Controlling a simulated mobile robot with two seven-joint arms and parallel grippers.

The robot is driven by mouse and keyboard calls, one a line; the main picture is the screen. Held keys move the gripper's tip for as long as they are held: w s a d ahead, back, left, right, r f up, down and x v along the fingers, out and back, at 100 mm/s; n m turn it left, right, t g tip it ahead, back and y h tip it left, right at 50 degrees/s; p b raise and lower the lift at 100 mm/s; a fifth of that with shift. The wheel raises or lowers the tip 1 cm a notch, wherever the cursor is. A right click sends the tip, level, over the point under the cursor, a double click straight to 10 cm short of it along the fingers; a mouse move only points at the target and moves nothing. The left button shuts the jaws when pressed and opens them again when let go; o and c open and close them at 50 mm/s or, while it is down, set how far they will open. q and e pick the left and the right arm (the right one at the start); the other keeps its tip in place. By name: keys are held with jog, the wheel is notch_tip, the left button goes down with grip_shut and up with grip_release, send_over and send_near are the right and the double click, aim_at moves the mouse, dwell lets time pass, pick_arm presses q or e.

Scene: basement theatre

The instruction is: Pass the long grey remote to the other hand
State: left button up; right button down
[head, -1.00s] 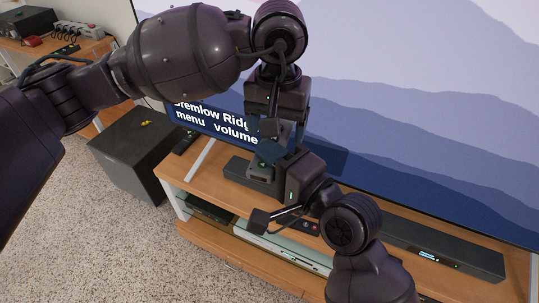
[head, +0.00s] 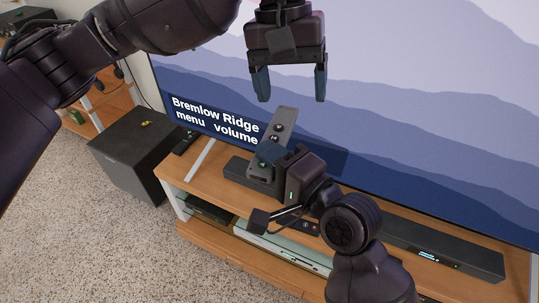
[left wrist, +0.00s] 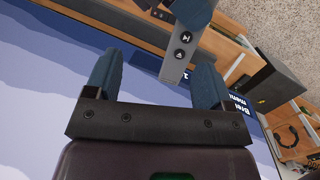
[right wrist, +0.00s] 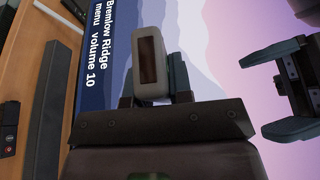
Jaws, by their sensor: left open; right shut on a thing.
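The long grey remote (head: 284,122) stands tilted upright in front of the TV, with dark buttons on its face. My right gripper (head: 268,156) is shut on its lower part. My left gripper (head: 292,92) is open and empty above the remote's upper end, its two blue-grey fingers apart and pointing down. In the left wrist view the remote's free end (left wrist: 178,62) shows just beyond and between the open fingers, apart from them. In the right wrist view the remote (right wrist: 151,68) is seen end-on at the fingers, and the open left gripper (right wrist: 290,88) is at the right.
A wooden TV stand (head: 222,200) lies below, with a dark soundbar (head: 440,250) along it. A small dark remote (head: 186,142) lies at its left end. A black speaker box (head: 135,150) stands on the carpet at left. The large TV screen (head: 420,120) is close behind both grippers.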

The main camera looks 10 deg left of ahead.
pick_arm(q)
jog(key=s+d+n+g+h, duration=0.6)
jog(key=n+g+h, duration=0.2)
jog(key=h, duration=0.4)
jog(key=w+a+f+n+t+h, duration=0.2)
jog(key=w+a+n+t, duration=0.2)
jog(key=n+t, duration=0.6)
jog(key=w+a+f+n+t+h, duration=0.1)
jog(key=w+a+n+t+h, duration=0.25)
jog(key=n+t, duration=0.65)
jog(key=w+a+f+n+t+h, duration=0.25)
jog(key=a+n+t, duration=0.25)
jog(key=n, duration=1)
jog(key=a+f+n+t+y, duration=0.5)
jog(key=a+f+n+y, duration=0.4)
jog(key=f+n+y, duration=0.7)
jog(key=s+a+f+n+g+y, duration=0.2)
jog(key=s+a+f+n+g, duration=0.1)
jog(key=s+f, duration=0.4)
jog(key=s+a+f+n+g+y, duration=0.2)
jog(key=s+a+f+n+g, duration=0.1)
jog(key=s+f+n, duration=0.3)
jog(key=s+a+f+n+g+y, duration=0.1)
jog(key=s+a+f+n+g, duration=0.2)
jog(key=s+f, duration=0.5)
jog(key=shift+s+a+f+n+y, duration=0.3)
jog(key=shift+a+f+n+y, duration=0.15)
jog(key=shift+a+n, duration=0.35)
